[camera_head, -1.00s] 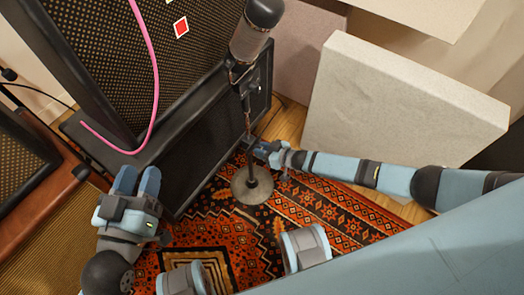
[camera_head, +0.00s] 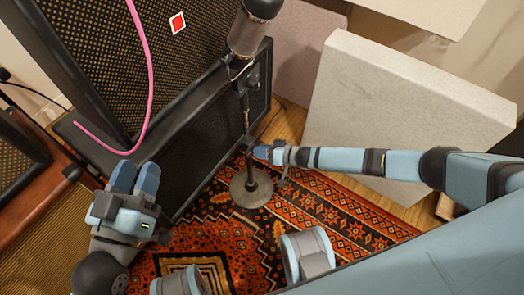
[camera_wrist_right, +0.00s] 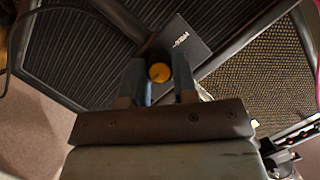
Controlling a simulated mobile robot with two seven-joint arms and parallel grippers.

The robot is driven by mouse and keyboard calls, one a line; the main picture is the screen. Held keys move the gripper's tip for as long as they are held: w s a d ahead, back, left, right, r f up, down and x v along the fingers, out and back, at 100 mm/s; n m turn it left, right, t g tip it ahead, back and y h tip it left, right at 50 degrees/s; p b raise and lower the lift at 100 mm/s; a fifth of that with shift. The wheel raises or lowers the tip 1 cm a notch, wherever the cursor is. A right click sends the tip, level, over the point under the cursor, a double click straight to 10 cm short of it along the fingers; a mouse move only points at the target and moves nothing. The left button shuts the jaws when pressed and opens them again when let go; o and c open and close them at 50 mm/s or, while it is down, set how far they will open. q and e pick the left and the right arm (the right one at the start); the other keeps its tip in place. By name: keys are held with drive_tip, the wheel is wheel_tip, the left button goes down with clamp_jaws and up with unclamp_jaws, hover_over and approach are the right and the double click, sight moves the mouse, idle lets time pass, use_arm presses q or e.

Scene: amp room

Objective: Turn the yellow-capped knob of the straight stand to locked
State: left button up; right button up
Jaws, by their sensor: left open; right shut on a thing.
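The straight stand (camera_head: 246,122) is a thin dark upright pole on a round grey base (camera_head: 251,192), with a large microphone (camera_head: 250,36) at its top. My right gripper (camera_head: 259,152) is at the pole's lower part, coming from the right. In the right wrist view, the round yellow-capped knob (camera_wrist_right: 160,72) sits between the two fingers of my right gripper (camera_wrist_right: 161,78), which is shut on it. The cap's mark is too small to read as locked or unlocked. The knob is hidden in the head view. My left gripper (camera_head: 135,178) is open and empty, left of the stand.
A black speaker cabinet (camera_head: 215,135) stands close behind the stand, with an amp (camera_head: 110,50) and a pink cable (camera_head: 150,80) on it. A pale panel (camera_head: 390,110) is at the right, behind my right arm. A patterned rug (camera_head: 225,235) covers the floor.

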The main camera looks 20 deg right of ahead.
drive_tip(key=shift+w, duration=0.1)
drive_tip(key=o, duration=0.9)
use_arm(q)
drive_tip(key=shift+r, duration=0.1)
drive_tip(key=shift+w+a+f+g+y+p, duration=0.1)
drive_tip(key=shift+a+f+g+y+p, duration=0.45)
drive_tip(key=shift+p, duration=1.55)
use_arm(e)
drive_tip(key=shift+v, duration=6.9)
use_arm(q)
drive_tip(key=shift+a+y, duration=0.15)
drive_tip(key=shift+y, duration=0.1)
